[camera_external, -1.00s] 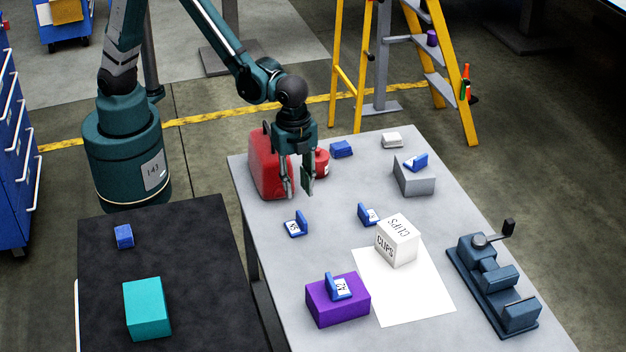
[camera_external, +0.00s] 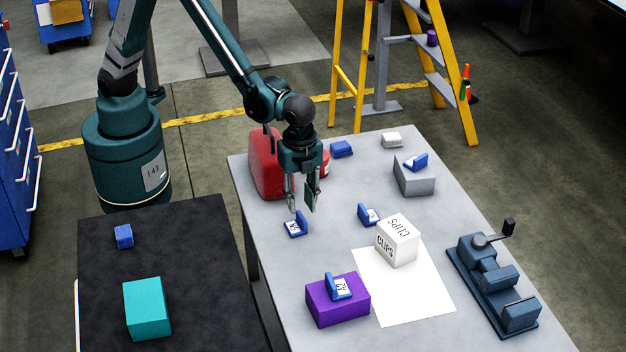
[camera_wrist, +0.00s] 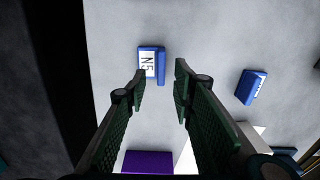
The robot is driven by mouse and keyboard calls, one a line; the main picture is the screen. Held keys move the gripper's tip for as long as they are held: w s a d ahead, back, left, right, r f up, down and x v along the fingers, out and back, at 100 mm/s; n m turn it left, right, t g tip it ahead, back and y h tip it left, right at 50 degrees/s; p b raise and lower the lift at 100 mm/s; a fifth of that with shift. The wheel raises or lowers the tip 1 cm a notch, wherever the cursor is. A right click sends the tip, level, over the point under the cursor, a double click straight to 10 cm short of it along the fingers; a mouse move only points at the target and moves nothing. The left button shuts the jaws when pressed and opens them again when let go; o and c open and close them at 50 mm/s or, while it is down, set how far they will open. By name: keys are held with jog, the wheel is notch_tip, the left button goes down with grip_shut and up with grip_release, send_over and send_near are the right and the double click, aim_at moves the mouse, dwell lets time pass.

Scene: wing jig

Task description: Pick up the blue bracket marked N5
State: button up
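The blue bracket marked N5 (camera_wrist: 160,66) lies on the grey table, its white label facing up in the wrist view, just beyond and between my fingertips. In the external view the same bracket (camera_external: 300,222) stands on the table near its left side, close below my gripper (camera_external: 304,210). My gripper is open and empty, fingers pointing down, and its fingertips (camera_wrist: 160,75) appear apart from the bracket. Another blue bracket (camera_external: 370,214) sits to the right; its label is too small to read. A blue bracket (camera_external: 340,286) lies on a purple box (camera_external: 324,308).
A red canister (camera_external: 264,165) stands behind my gripper. A white CLIPS box (camera_external: 398,242) stands on a white sheet (camera_external: 410,298). A grey block (camera_external: 414,182) with a blue bracket on top is at the back right. A dark vise (camera_external: 495,285) is at the right edge.

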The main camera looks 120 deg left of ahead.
aim_at(301, 216)
jog(key=shift+f, duration=0.45)
jog(key=shift+a+f+b, duration=0.1)
jog(key=shift+f+b, duration=0.3)
jog(key=shift+f, duration=2.2)
jog(key=shift+c, duration=0.5)
grip_shut()
